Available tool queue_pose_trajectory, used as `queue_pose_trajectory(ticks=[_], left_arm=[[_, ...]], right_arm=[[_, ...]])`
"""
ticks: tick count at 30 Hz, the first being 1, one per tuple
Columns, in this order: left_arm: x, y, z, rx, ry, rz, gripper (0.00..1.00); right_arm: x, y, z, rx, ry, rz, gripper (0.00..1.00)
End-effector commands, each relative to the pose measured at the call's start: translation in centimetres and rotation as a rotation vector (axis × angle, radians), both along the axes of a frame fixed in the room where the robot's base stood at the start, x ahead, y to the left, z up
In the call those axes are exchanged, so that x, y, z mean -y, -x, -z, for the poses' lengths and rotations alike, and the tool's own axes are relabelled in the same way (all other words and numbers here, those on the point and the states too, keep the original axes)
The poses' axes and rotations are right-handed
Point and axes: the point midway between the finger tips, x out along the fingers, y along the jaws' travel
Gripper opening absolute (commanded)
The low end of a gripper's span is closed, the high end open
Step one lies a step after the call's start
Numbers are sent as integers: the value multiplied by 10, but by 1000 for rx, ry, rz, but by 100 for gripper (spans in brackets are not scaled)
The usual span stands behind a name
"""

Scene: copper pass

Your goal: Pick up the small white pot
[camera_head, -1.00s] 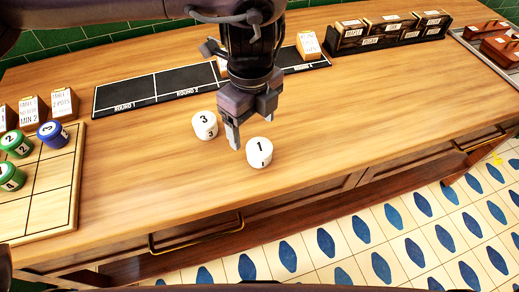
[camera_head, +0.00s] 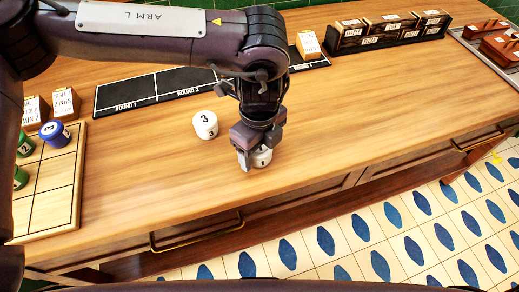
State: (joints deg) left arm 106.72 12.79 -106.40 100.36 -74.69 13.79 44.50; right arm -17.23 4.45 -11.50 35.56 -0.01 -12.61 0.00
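My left gripper (camera_head: 258,160) points down over the white pot marked 1 (camera_head: 262,160) near the front edge of the wooden counter. Its fingers are at the pot's sides and hide most of it. I cannot tell whether they press on it. Another white pot, marked 3 (camera_head: 205,125), stands upright on the counter just left of the gripper, apart from it. My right gripper is not in view.
A wooden grid board (camera_head: 60,200) with blue and green pots stands at the left, with small label cards (camera_head: 64,104) behind it. A black ROUND mat (camera_head: 130,92) lies at the back. Labelled boxes (camera_head: 385,32) stand back right. The counter right of my gripper is clear.

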Motion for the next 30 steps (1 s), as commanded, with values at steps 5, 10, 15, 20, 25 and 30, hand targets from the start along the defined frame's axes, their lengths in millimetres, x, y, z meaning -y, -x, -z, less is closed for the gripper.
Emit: queue_pose_trajectory(ticks=[5,10,15,20,25,30], left_arm=[[0,0,0,0,0,0,43],[0,0,-1,1,1,0,23],[0,0,-1,1,1,0,23],[0,0,-5,1,0,0,23],[0,-1,-23,3,1,0,23],[1,-1,-60,5,3,-1,23]], right_arm=[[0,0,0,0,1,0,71],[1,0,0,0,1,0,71],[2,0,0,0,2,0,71],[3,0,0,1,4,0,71],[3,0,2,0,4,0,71],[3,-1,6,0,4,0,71]])
